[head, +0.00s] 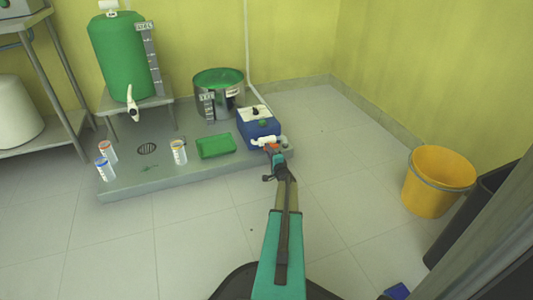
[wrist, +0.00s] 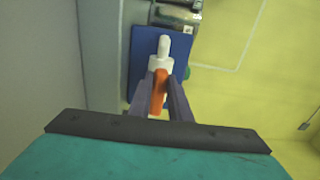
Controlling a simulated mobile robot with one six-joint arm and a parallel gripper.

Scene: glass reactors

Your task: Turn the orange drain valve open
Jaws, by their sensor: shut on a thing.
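The orange drain valve handle (wrist: 159,92) shows in the wrist view, on a white valve body with a spout (wrist: 163,47). My gripper (wrist: 160,88) has a finger on each side of the orange handle and is shut on it. In the head view my gripper (head: 276,156) is at the front of the blue container (head: 259,130), by the white valve (head: 264,141). Only a bit of the orange handle (head: 272,147) shows there, partly hidden by my gripper. The blue container also shows behind the valve in the wrist view (wrist: 142,62).
The grey platform (head: 190,177) also holds a green tray (head: 215,146), several small jars, a green-filled pot (head: 219,95) and a green tank (head: 124,58) on a stand. A yellow bucket (head: 438,182) stands at right. The floor between is clear.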

